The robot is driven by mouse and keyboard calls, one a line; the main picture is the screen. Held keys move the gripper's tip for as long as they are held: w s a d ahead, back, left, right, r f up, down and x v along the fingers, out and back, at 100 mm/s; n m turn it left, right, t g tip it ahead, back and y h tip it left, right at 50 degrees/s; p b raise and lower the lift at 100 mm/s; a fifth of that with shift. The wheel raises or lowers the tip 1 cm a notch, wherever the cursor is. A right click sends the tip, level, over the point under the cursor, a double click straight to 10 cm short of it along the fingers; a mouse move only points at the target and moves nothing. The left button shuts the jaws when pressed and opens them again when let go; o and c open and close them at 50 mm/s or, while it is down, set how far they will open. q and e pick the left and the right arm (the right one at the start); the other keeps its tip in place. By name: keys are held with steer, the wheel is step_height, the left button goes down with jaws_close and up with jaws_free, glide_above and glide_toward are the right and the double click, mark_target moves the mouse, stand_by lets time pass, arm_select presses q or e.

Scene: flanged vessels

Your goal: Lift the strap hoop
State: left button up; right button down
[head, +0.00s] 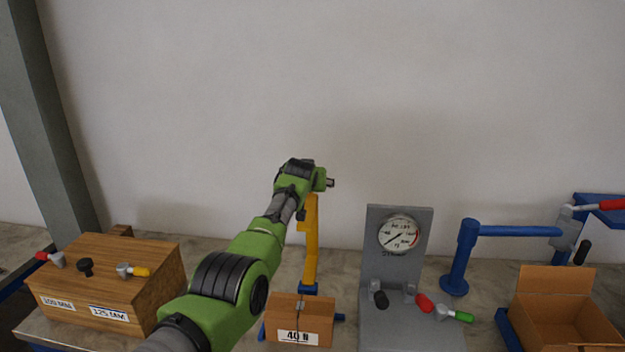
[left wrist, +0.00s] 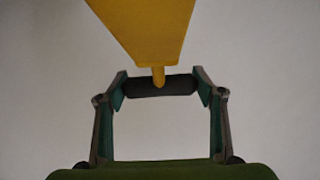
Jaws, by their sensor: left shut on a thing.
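My left gripper (head: 328,183) is at the top of a yellow upright piece (head: 312,240) in the head view. In the left wrist view, my left gripper (left wrist: 160,88) is shut on a dark round bar (left wrist: 175,86) that lies across between its pads. A tapered yellow piece (left wrist: 145,25) comes down from the top of that view, and its narrow tip overlaps the bar. I cannot tell whether the tip and bar are joined. No separate strap hoop can be made out; the bar may be part of it. My right gripper is not in view.
A carton marked 40 N (head: 300,335) sits in front of the yellow piece's foot. A wooden box (head: 150,265) with knobs stands left. A grey gauge stand (head: 375,255), a blue post (head: 460,265) and an open carton (head: 550,285) stand right. Open air lies above.

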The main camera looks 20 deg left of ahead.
arm_select(q)
steer(key=shift+w+a+r, duration=0.15)
steer(key=shift+w+r, duration=0.05)
steer(key=shift+r, duration=0.55)
steer(key=o, duration=1.4)
steer(key=shift+o, duration=1.1)
steer(key=shift+w+f, duration=0.5)
steer(key=shift+f, duration=0.05)
steer(key=shift+s, duration=0.45)
steer(key=shift+v, duration=0.95)
steer(key=v, duration=0.9)
steer(key=shift+w+r, duration=0.1)
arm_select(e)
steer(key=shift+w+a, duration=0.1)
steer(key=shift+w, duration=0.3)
